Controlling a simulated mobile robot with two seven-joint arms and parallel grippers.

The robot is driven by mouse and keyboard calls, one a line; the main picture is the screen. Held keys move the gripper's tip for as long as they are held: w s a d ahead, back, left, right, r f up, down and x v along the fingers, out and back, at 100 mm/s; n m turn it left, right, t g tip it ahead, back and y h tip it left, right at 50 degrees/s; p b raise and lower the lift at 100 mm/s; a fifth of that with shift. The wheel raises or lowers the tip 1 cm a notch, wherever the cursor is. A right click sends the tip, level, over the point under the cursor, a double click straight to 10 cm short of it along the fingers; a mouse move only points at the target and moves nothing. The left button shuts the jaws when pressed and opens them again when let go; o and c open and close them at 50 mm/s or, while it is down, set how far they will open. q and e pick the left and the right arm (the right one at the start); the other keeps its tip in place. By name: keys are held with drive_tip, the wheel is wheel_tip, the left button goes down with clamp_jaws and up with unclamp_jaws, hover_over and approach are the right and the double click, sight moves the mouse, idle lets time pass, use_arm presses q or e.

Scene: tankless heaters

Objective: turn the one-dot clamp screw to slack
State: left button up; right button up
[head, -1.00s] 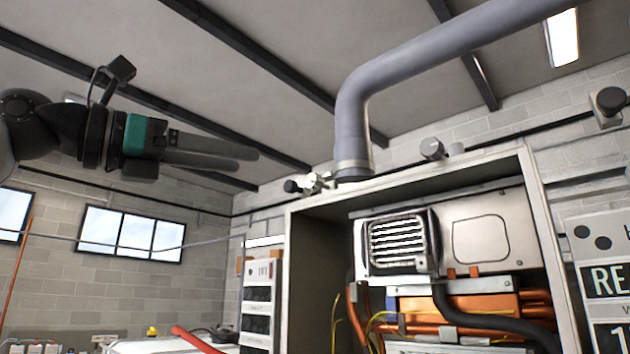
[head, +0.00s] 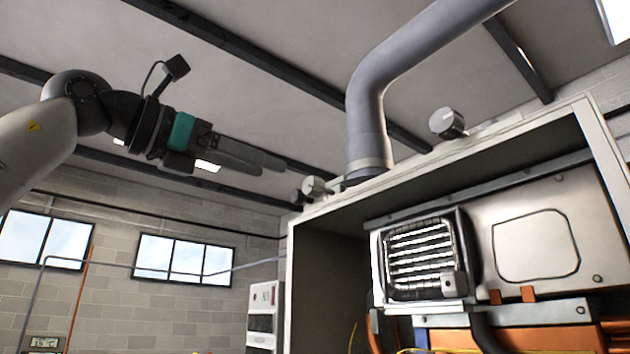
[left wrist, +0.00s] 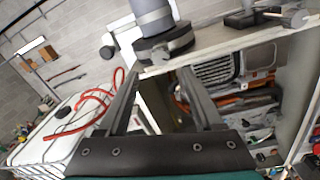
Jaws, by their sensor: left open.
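A light round knob (head: 313,187), perhaps a clamp screw, is at the collar's left. Another grey knob (head: 447,123) stands to the right of the pipe. I cannot make out dots on either knob. My left gripper (head: 262,163) is open and empty, pointing right, with its tips left of the collar. In the left wrist view, the dark collar (left wrist: 165,46) lies beyond the open fingers (left wrist: 160,76). My right gripper is out of view.
The open cabinet (head: 330,262) holds a heater unit (head: 525,232) with a grille. Its top edge runs below the knobs. A white panel (head: 262,310) stands to its left. Red hose (left wrist: 85,108) lies on a white surface in the left wrist view.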

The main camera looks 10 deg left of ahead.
sight(308, 184)
use_arm(q)
drive_tip(key=p+x, duration=0.3)
drive_tip(key=x, duration=0.7)
drive_tip(key=shift+w+d, duration=0.25)
drive_tip(key=shift+d, duration=0.05)
clamp_jaws()
